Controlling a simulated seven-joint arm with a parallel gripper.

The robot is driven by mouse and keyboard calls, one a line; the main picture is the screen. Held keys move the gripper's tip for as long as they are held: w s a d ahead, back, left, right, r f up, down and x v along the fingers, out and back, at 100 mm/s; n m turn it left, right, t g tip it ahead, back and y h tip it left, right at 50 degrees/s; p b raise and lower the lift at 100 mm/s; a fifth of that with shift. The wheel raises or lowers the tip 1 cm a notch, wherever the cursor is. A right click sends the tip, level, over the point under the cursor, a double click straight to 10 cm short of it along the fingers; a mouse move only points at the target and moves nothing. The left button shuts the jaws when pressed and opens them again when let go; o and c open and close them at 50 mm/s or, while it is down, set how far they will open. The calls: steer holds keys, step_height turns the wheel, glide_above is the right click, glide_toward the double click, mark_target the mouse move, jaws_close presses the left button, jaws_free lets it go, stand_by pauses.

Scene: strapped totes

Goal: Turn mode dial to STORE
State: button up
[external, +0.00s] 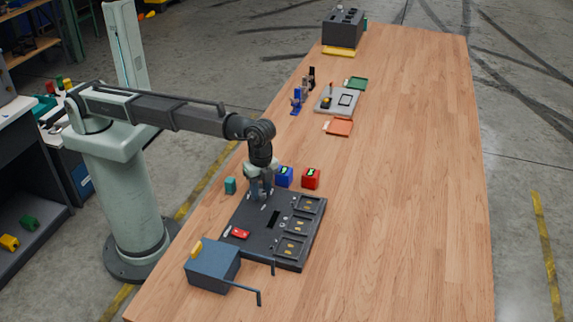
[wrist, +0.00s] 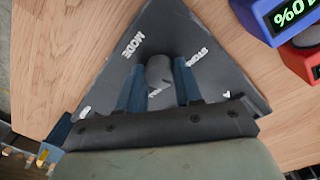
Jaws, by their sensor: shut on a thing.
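The mode dial (wrist: 159,71) is a dark grey round knob on a dark panel (wrist: 190,28). White lettering reading MODE (wrist: 132,48) is beside it, and a label that looks like STORE (wrist: 197,57) lies to its right. Another label (wrist: 155,93), partly hidden and unreadable, sits just below the knob. My gripper (wrist: 158,78) has its two blue-grey fingers on either side of the knob, shut on it. I cannot tell which label the dial points at. In the external view my gripper (external: 261,196) is down at the far left part of the panel (external: 258,238) and hides the dial.
A blue block (external: 284,176) and a red block (external: 310,178) with displays stand just behind the panel. A teal block (external: 230,185) is to the left. A blue box (external: 213,267) is at the front left. The table's right side is clear.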

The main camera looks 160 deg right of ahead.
mark_target(261, 190)
steer(key=n, duration=0.4)
steer(key=shift+n, duration=2.1)
steer(key=o, duration=1)
steer(key=shift+d, duration=0.1)
steer(key=r, duration=1.4)
steer(key=shift+s, duration=0.3)
steer(key=shift+f, duration=0.1)
